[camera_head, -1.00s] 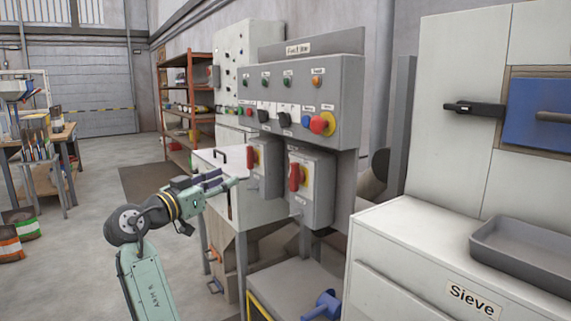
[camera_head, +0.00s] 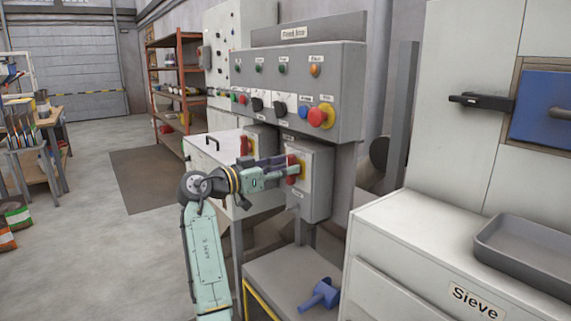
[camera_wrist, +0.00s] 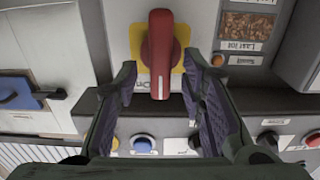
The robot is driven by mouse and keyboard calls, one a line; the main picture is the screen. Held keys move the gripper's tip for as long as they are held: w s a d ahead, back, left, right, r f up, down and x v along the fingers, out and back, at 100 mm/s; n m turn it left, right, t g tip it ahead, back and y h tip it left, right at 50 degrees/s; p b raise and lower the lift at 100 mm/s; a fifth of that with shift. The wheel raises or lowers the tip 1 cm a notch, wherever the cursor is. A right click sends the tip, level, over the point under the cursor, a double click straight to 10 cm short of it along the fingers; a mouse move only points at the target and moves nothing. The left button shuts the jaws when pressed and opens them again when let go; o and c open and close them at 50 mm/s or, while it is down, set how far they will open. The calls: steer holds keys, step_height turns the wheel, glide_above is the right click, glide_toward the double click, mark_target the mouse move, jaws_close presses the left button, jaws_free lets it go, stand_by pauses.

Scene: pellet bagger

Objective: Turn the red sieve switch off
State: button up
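A red switch handle (camera_head: 292,165) stands upright on a yellow plate on the front of the right-hand grey switch box (camera_head: 316,185). In the wrist view the red handle (camera_wrist: 160,55) is in line with the gap between my fingers, and part of a label, seemingly "On", shows beside it. My gripper (camera_wrist: 160,85) is open, with one finger on each side of the handle's near end; I see gaps and no clear contact. In the head view my gripper (camera_head: 283,171) is at the front of this box and partly covers the plate. The box's own label is too small to read.
A second red switch (camera_head: 245,144) sits on the box to the left. Above are a red mushroom button (camera_head: 318,117) and several knobs on a grey panel (camera_head: 345,90). A cabinet labelled Sieve (camera_head: 400,230) stands at the right. A blue scoop-like thing (camera_head: 320,294) lies below.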

steer(key=shift+w+d, duration=0.25)
steer(key=shift+d, duration=0.05)
steer(key=shift+c, duration=0.3)
jaws_close()
